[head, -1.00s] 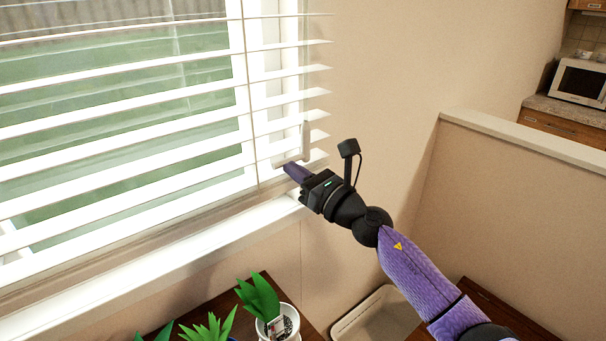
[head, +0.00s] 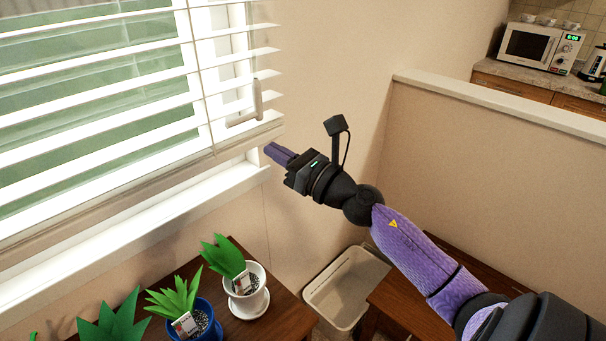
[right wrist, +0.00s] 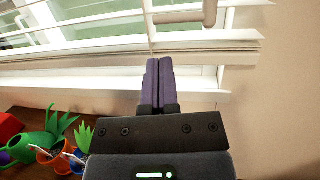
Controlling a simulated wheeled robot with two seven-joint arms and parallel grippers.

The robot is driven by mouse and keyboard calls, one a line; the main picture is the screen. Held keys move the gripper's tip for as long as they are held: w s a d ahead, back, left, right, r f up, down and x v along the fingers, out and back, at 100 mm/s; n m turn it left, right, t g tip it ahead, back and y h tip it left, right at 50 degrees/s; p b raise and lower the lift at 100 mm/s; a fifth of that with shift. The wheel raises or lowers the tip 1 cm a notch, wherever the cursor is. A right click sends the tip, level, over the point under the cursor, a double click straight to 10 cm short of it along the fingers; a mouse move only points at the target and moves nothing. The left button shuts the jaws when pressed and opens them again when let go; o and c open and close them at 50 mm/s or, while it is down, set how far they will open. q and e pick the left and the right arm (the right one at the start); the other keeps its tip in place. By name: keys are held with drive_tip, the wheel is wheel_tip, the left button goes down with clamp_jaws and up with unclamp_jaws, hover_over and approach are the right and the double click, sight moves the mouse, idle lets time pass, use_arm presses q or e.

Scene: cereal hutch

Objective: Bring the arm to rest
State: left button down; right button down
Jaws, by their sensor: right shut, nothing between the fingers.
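My right arm reaches in from the lower right in the head view. Its gripper (head: 276,152) is shut and empty, with the purple fingers together, just right of the lower right corner of the window blind (head: 110,135). My left gripper is not in view.
Potted plants, one in a white pot (head: 247,297) and one in a blue pot (head: 205,326), stand on a brown table (head: 275,318) below the sill. A pale bin (head: 345,290) is right of it. A half wall (head: 470,170) and a microwave (head: 535,47) are beyond.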

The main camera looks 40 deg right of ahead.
drive_tip(key=a+v, duration=0.1)
drive_tip(key=v, duration=0.5)
drive_tip(key=s+d+f+m+g+h, duration=0.1)
drive_tip(key=s+f+m+g+h, duration=0.15)
drive_tip(key=f+m, duration=0.7)
drive_tip(key=s+d+f+m+g+h, duration=0.1)
drive_tip(key=s+f+m+g+h, duration=0.15)
drive_tip(key=f+m, duration=0.7)
drive_tip(key=s+f+m+g+h, duration=0.2)
drive_tip(key=s+f+m+g, duration=0.15)
drive_tip(key=f, duration=1.15)
drive_tip(key=s+a+f+m+g, duration=0.3)
drive_tip(key=s+a+f+m, duration=0.1)
drive_tip(key=s, duration=0.5)
drive_tip(key=s+a+f+m+g+y, duration=0.1)
drive_tip(key=s+a+f+m+g, duration=0.3)
drive_tip(key=s+f, duration=0.3)
drive_tip(key=s+a+f+m+g+y, duration=0.1)
drive_tip(key=s+a+f+m+g, duration=0.2)
drive_tip(key=s, duration=0.8)
wheel_tip(320, 180, down, 3)
drive_tip(key=a+m, duration=0.2)
drive_tip(key=shift+s+a+m+b, duration=0.35)
drive_tip(key=shift+a, duration=0.05)
drive_tip(key=shift+f+g, duration=0.1)
drive_tip(key=shift+g, duration=0.15)
